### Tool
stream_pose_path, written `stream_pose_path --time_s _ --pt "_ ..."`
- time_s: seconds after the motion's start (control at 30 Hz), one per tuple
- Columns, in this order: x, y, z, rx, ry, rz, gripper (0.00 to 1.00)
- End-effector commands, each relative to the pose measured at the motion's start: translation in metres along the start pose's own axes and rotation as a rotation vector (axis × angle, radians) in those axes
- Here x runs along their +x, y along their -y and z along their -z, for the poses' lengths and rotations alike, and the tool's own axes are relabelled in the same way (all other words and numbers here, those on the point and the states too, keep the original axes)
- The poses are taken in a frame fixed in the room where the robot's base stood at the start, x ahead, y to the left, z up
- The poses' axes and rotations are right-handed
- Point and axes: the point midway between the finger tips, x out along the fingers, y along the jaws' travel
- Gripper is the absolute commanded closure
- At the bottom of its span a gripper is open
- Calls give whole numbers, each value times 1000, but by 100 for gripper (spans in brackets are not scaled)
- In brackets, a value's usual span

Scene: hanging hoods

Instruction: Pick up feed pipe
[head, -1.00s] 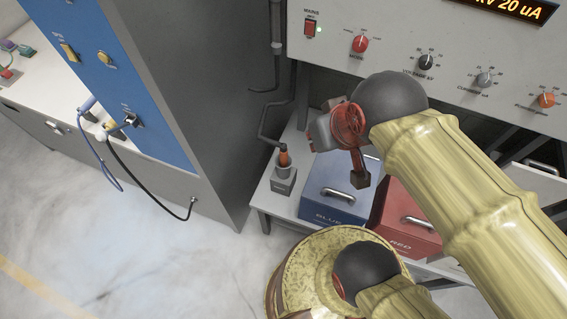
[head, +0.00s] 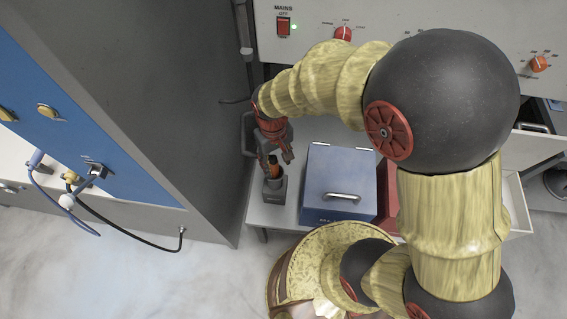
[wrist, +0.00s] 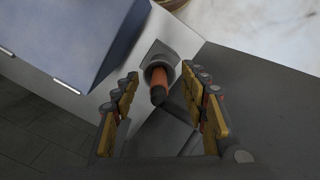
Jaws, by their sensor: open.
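The feed pipe (head: 272,168) is a short orange-brown piece with a dark tip. It stands upright in a small dark grey holder (head: 274,190) on the shelf. In the wrist view the feed pipe (wrist: 160,84) lies between the fingers, pointing towards the camera, with the holder's ring (wrist: 160,62) around its far end. My gripper (head: 270,157) is open, directly above and around the pipe's top; it also shows in the wrist view (wrist: 165,90). Both fingers show a gap to the pipe in the wrist view. The pipe's lower end is hidden inside the holder.
A blue box (head: 338,180) with a handle stands right of the holder. A red box (head: 388,200) is beyond it, partly behind my arm. A grey cabinet side (head: 190,90) rises close on the left. A control panel (head: 400,22) hangs above.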

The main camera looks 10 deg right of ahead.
Motion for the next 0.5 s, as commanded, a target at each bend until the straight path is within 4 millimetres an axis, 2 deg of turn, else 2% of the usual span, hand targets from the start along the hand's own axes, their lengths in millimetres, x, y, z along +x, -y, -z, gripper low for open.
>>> stream_pose_path --time_s 0.03,0.13,0.5 --pt "-3 0 11 3 -24 1 56" --pt "-7 0 21 7 -51 2 56" --pt "23 0 26 12 -62 2 56"
